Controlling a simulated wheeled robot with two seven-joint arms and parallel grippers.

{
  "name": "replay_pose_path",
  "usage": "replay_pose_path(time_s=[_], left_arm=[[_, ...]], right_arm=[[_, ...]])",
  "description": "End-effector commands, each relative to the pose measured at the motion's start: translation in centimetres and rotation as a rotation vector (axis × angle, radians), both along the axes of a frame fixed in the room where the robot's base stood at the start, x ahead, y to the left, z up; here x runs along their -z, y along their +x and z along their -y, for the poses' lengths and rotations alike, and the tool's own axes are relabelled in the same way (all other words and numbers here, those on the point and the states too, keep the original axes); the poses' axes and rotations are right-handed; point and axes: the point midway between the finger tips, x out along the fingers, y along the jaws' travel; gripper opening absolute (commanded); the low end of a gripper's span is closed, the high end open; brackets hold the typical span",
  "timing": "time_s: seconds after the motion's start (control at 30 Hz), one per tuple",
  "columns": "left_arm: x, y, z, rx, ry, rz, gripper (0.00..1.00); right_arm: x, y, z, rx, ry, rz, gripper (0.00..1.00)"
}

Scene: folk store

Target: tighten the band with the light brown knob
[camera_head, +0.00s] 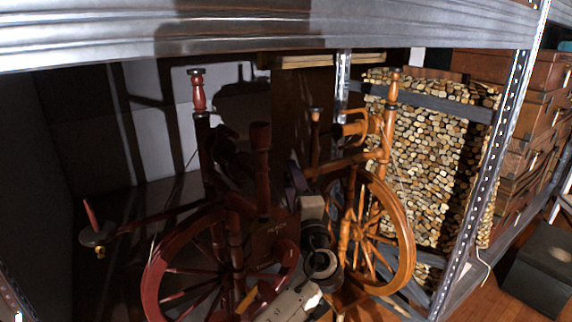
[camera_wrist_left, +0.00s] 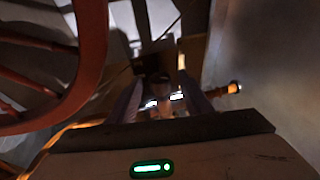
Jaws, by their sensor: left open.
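A light brown spinning wheel (camera_head: 405,238) stands right of a dark red one (camera_head: 160,262). A small light brown knob-like end (camera_wrist_left: 234,88) shows right of the fingers in the left wrist view; I cannot tell for sure that it is the tightening knob. The band is too dark to make out. My left gripper (camera_head: 299,182) reaches up between the two wheels, near the left end of the light brown wheel's frame. My right gripper is out of view.
A metal shelf beam (camera_head: 260,35) runs across the top and a perforated post (camera_head: 492,170) stands at the right. A stacked-log panel (camera_head: 430,150) is behind the light brown wheel. The dark red wheel's rim (camera_wrist_left: 88,50) is close on the left in the left wrist view.

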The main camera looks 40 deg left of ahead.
Motion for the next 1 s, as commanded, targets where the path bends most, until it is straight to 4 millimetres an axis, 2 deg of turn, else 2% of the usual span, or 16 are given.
replay_pose_path(time_s=[0.1, 0.3, 0.7, 0.77, 0.93, 0.97, 1.0], left_arm=[[-0.6, 1.4, -1.9, -0.001, 0.002, 0.001, 0.45], [-1.0, 3.0, -3.9, 0.000, -0.001, 0.001, 0.45], [-1.1, 3.5, -4.5, 0.001, -0.003, 0.001, 0.45], [-1.1, 3.5, -4.5, 0.001, -0.003, 0.001, 0.37], [-1.1, 3.5, -4.5, 0.001, -0.003, 0.001, 0.08], [-1.1, 3.5, -4.5, 0.001, -0.003, 0.001, 0.04], [-1.1, 3.5, -4.5, 0.001, -0.003, 0.000, 0.04]], right_arm=[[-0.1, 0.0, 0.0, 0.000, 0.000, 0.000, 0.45], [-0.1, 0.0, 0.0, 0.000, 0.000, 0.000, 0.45], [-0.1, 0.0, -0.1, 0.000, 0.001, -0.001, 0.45], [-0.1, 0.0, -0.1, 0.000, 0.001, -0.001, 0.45], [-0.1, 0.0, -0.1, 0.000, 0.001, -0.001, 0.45], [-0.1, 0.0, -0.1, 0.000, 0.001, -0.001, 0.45], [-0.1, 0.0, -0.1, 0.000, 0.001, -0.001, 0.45]])
